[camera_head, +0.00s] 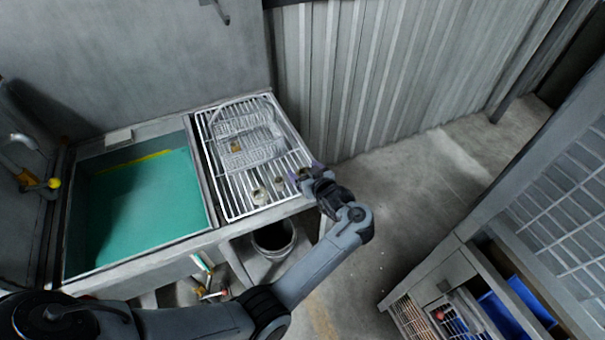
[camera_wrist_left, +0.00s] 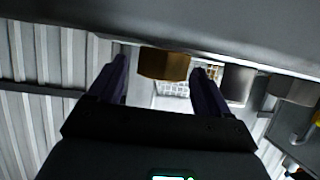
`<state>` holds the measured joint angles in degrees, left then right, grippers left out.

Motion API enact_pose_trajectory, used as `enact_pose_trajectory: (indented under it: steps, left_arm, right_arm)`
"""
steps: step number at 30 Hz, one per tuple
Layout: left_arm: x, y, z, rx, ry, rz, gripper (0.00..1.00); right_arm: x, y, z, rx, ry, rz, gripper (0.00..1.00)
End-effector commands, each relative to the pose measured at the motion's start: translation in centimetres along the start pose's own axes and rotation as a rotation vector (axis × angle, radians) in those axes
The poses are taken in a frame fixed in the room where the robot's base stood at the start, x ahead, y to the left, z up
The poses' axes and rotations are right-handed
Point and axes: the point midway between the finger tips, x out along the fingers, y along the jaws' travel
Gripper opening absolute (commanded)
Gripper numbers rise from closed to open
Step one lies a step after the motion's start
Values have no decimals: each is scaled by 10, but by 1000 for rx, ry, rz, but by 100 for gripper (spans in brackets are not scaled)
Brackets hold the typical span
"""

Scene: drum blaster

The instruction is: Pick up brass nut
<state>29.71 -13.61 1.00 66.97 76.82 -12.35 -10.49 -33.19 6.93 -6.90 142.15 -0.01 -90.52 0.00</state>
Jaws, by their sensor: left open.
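The brass nut (camera_wrist_left: 164,63) is a gold-brown faceted block in the left wrist view. It shows between the two dark purple fingers of my left gripper (camera_wrist_left: 161,70), with a narrow gap visible on each side. The fingers are open. In the head view my left gripper (camera_head: 304,174) is at the right edge of the white wire drying rack (camera_head: 237,205). The nut is small and mostly hidden by the fingers there. I cannot tell how far along the fingers it sits. My right gripper is in neither view.
Small metal parts (camera_head: 260,195) stand on the rack left of my gripper; a grey cylinder (camera_wrist_left: 238,82) shows in the wrist view. A wire basket (camera_head: 250,137) sits behind. A green-filled sink (camera_head: 140,205) is at the left. A bucket (camera_head: 274,237) is below. Open floor lies right.

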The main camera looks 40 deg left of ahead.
Motion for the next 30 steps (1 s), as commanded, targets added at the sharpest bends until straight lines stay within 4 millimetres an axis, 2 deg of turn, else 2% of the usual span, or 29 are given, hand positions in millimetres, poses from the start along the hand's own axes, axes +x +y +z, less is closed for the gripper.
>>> enact_pose_trajectory:
  steps: [8,18,21,30]
  left_arm:
    - [1,0,0,0,-1,1,79]
    - [1,0,0,0,0,1,27]
    - [1,0,-1,-1,1,1,14]
    - [-1,1,-5,-2,1,2,14]
  right_arm:
    - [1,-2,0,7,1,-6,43]
    - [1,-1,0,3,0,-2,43]
    - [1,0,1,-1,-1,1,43]
    - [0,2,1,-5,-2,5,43]
